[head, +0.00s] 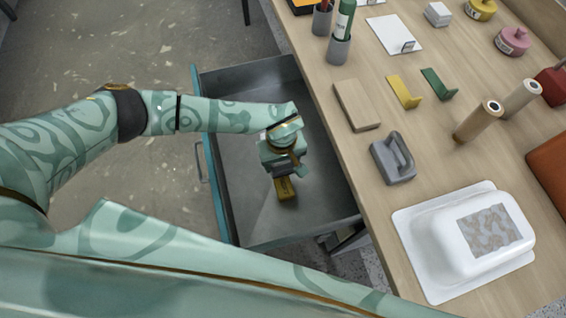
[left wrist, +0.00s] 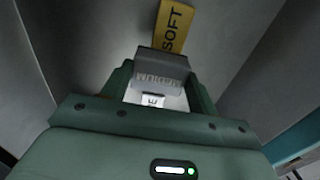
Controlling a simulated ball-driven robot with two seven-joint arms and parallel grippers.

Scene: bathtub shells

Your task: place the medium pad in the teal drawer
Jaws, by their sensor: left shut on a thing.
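The teal drawer (head: 217,190) is pulled open beside the table, with a grey inside. My left gripper (head: 284,168) reaches down into it and is shut on the medium pad. In the left wrist view the grey medium pad (left wrist: 160,68), with its "MEDIUM" lettering, sits between the fingers of my left gripper (left wrist: 160,85). In the head view the gripper hides the pad. A yellow pad marked "SOFT" (left wrist: 173,27) lies in the drawer just beyond it and also shows in the head view (head: 286,189). Whether the medium pad touches the drawer floor I cannot tell. My right gripper is out of view.
The wooden table (head: 365,195) edges the drawer on the right.

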